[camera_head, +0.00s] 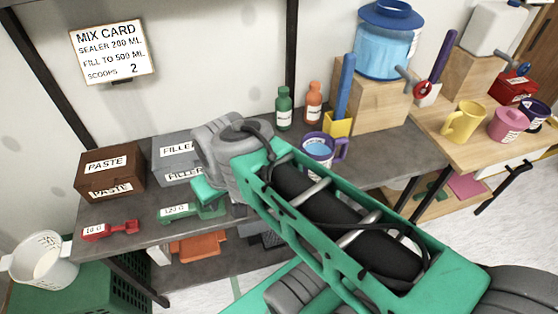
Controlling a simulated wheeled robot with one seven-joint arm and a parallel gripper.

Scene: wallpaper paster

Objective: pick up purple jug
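A purple jug (337,158) with a side handle and a white label stands on the grey bench, under the blue tank and beside the wooden block. Light blue liquid shows inside it. A second, dark purple jug (529,114) with a white label stands on the wooden table at the far right, behind a pink jug (506,126). A yellow jug (462,122) stands to their left. My green arm crosses the middle of the view, and its grey joint is left of the first purple jug. My gripper does not show.
Green (284,108) and orange (314,102) bottles stand behind the first purple jug. A yellow holder (338,125) with a blue handle is next to it. Paste (110,172) and filler boxes (176,145), plus red (110,230) and green scoops, occupy the left bench. A white bucket (45,262) is lower left.

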